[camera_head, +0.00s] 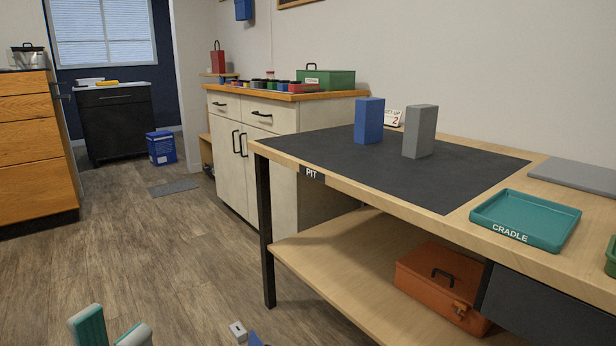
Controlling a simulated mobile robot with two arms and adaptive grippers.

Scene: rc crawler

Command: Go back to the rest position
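My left gripper (111,331) shows at the bottom left edge, over the wood floor. Its two teal and pale grey fingertips stand apart with nothing visible between them; the rest of it is cut off by the frame. The workbench (400,208) stands to the right, well apart from the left gripper. On its dark mat (330,158), a blue block (368,121) and a grey block (419,132) stand upright. A teal tray marked CRADLE (512,236) sits at the bench's right.
An orange toolbox (440,283) sits on the bench's lower shelf. A pale cabinet (262,130) and wooden drawers (30,150) flank open floor (140,235).

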